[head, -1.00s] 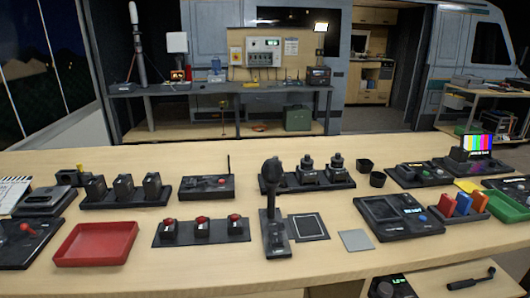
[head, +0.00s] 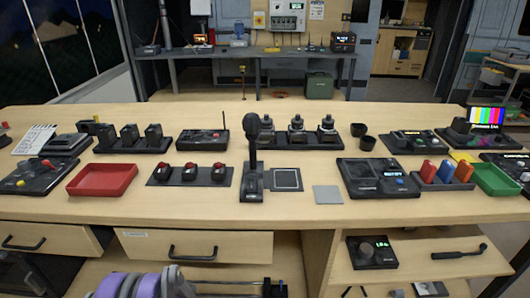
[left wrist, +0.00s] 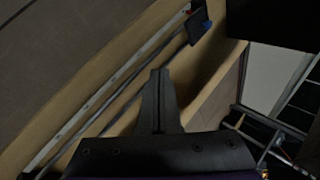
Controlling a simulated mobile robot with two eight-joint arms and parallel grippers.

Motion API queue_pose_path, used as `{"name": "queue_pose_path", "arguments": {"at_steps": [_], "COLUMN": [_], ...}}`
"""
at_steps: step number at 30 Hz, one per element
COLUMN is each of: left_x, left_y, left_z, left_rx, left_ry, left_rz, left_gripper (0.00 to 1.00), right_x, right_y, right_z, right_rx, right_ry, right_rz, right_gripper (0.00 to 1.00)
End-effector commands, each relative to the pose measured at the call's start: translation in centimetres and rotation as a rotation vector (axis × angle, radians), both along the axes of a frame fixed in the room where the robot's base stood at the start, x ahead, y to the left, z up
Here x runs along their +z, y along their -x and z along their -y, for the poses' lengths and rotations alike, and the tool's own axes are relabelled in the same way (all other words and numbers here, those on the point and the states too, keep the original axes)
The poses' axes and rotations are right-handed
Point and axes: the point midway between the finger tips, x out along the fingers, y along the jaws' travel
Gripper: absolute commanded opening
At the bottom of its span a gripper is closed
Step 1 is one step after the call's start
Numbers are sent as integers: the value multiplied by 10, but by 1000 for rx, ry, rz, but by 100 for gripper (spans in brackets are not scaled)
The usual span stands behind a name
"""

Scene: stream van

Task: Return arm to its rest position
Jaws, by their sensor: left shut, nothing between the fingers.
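In the left wrist view my left gripper (left wrist: 160,78) is shut, its dark fingers together with nothing between them. It is apart from the pale wooden surface behind it, and no tabletop device is near its fingertips. In the head view purple and grey parts of my own arm (head: 150,285) show at the bottom edge, below the desk (head: 300,214); I cannot make out the fingers there. My right gripper is in neither view.
A workbench (head: 250,53) stands behind.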

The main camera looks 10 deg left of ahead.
Motion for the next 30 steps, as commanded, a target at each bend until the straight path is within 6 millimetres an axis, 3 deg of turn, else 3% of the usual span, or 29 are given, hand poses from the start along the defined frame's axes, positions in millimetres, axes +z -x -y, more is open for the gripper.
{"name": "queue_pose_path", "arguments": {"at_steps": [5,11,15,21,30], "left_x": [47,107,144,184,209], "left_y": [-3,10,33,79,150], "left_z": [41,101,146,204,267], "left_rx": [-1,4,13,30,57], "left_ry": [79,201,295,434,608], "left_rz": [44,103,141,183,217], "left_gripper": [0,0,0,0,0], "right_x": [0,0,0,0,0], "right_y": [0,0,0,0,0], "right_z": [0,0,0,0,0], "right_rx": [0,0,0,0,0], "right_ry": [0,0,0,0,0], "right_rz": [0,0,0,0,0], "right_gripper": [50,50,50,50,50]}}
